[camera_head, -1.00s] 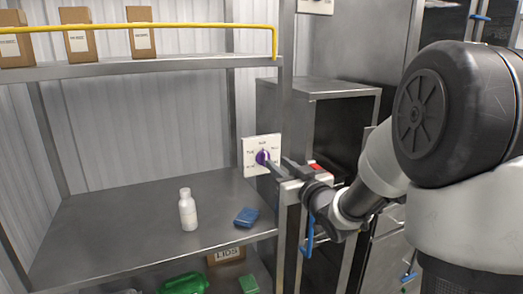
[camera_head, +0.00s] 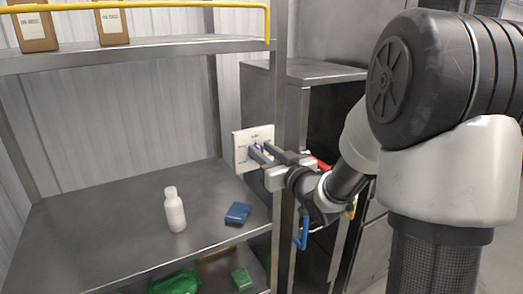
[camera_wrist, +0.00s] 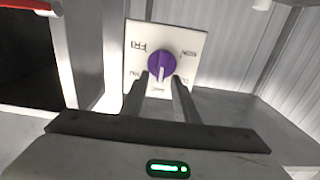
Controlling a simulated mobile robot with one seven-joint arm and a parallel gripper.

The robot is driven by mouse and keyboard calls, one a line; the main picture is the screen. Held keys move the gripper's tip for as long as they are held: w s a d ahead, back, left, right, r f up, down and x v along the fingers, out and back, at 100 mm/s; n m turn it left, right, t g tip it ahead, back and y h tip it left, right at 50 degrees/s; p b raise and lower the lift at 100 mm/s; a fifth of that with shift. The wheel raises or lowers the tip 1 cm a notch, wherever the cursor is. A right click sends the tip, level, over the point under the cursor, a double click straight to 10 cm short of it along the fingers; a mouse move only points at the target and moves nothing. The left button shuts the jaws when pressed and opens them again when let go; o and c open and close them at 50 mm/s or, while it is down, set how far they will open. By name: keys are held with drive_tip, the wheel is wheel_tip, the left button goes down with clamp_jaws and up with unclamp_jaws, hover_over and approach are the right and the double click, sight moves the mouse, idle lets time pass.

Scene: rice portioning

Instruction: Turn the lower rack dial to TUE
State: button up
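The rack dial is a purple knob (camera_wrist: 161,66) on a white square plate (camera_wrist: 190,38), fixed to the shelf post. In the wrist view its white pointer line points down the picture, toward a small label partly between my fingers. A label at the plate's upper left reads FRI; the others are too blurred to read. My gripper (camera_wrist: 161,79) is open, with one finger at each side of the knob's lower part; I cannot tell whether they touch it. In the head view, my gripper (camera_head: 259,150) reaches the plate (camera_head: 241,158) from the right and hides most of the knob.
A metal shelf (camera_head: 110,220) holds a white bottle (camera_head: 175,210) and a blue block (camera_head: 237,213) left of my gripper. A yellow rail (camera_head: 150,5) runs along the upper shelf. A steel cabinet (camera_head: 320,72) stands close behind the gripper.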

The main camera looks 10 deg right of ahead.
clamp_jaws()
drive_tip(key=shift+f+n+b, duration=0.1)
drive_tip(key=shift+n+b, duration=0.2)
drive_tip(key=shift+b, duration=0.35)
drive_tip(key=n+b, duration=0.3)
drive_tip(key=b, duration=0.2)
drive_tip(key=a+n+b, duration=0.1)
drive_tip(key=n+b, duration=0.3)
drive_tip(key=b, duration=0.2)
drive_tip(key=n+b, duration=0.4)
drive_tip(key=b, duration=0.1)
drive_tip(key=shift+s+a+f, duration=0.3)
drive_tip(key=shift+a+f, duration=0.05)
drive_tip(key=shift+f, duration=0.05)
drive_tip(key=shift+r+b, duration=0.1)
drive_tip(key=shift+b, duration=0.2)
